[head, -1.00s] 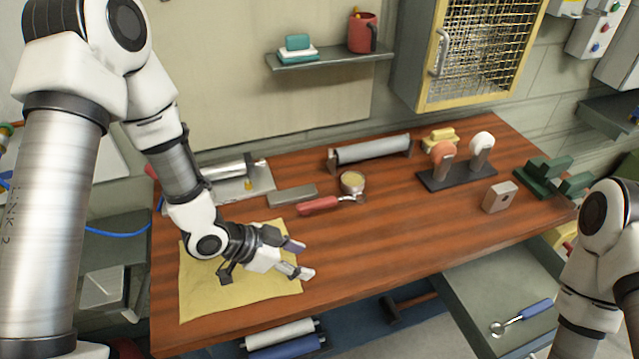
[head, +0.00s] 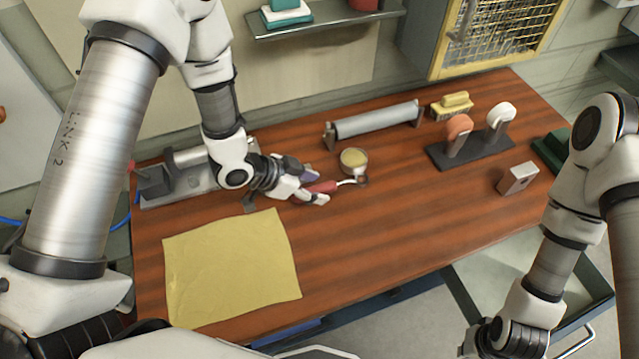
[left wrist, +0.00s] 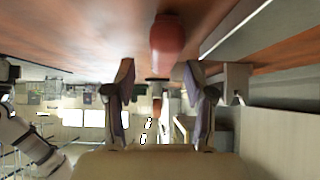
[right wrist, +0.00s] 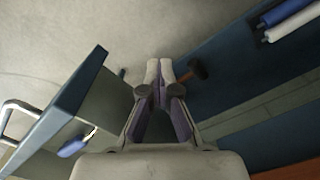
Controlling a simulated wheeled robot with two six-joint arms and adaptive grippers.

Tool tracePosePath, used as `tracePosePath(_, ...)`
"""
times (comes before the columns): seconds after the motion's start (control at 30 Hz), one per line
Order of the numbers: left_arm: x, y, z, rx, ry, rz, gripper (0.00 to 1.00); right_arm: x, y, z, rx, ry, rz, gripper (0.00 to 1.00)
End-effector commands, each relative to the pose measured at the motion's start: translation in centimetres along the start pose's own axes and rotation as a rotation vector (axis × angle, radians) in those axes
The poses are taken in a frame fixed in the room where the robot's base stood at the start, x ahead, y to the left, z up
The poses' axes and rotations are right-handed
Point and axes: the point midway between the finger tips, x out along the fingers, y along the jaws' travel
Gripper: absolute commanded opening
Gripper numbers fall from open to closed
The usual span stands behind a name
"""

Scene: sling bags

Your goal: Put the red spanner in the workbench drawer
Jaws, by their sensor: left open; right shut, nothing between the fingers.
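The red spanner (head: 326,187) lies on the wooden workbench (head: 400,220), its metal head to the right. My left gripper (head: 318,186) is open and low over the bench, at the spanner's handle end. In the left wrist view the red handle (left wrist: 168,40) shows between and beyond the open fingers, with no clear grip on it. The open drawer (head: 462,298) juts from the bench front at lower right, partly hidden by my right arm. My right gripper (right wrist: 158,72) is shut and empty beside the drawer (right wrist: 72,90); a blue-handled tool (right wrist: 72,147) lies inside it.
A yellow cloth (head: 232,265) covers the bench's front left. A round tin (head: 353,160) stands just behind the spanner's head. A grey roller (head: 375,120), a stand with two round-headed pieces (head: 470,150) and a metal block (head: 518,177) are further right. The bench's middle front is clear.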

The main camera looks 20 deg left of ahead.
Motion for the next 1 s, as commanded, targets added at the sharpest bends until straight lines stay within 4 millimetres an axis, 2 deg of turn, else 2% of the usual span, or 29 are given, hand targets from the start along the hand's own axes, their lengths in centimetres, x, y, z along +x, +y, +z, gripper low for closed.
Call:
tracePosePath(0.03, 0.8, 0.1, -0.1, 0.003, -0.004, 0.003, 0.54, -0.6, 0.0, 0.0, 0.000, 0.001, 0.000, 0.00)
tracePosePath(0.13, 1.9, 0.1, 0.0, 0.000, -0.002, 0.001, 0.54, -0.7, 0.0, -0.1, 0.000, 0.001, 0.000, 0.00)
tracePosePath(0.33, 2.2, 0.0, 0.0, -0.001, 0.000, -0.001, 0.54, -0.6, 0.0, 0.0, 0.000, 0.001, 0.000, 0.00)
tracePosePath(0.37, 2.1, 0.0, 0.0, -0.001, 0.000, -0.001, 0.47, -0.6, 0.0, 0.0, 0.000, 0.001, 0.000, 0.00)
tracePosePath(0.4, 2.1, 0.0, 0.0, -0.001, 0.000, -0.001, 0.33, -0.6, 0.0, 0.0, 0.000, 0.001, 0.000, 0.00)
tracePosePath(0.5, 2.1, 0.0, 0.0, 0.000, 0.000, -0.001, 0.00, -0.6, 0.0, 0.0, 0.000, 0.001, 0.000, 0.00)
tracePosePath(0.87, 2.1, 0.0, 0.0, -0.001, -0.002, -0.001, 0.00, -0.7, 0.0, 0.0, 0.000, 0.001, 0.000, 0.00)
tracePosePath(1.0, 1.4, 0.0, -0.6, -0.001, -0.001, -0.001, 0.00, -1.5, 0.0, 0.0, 0.000, 0.001, 0.000, 0.00)
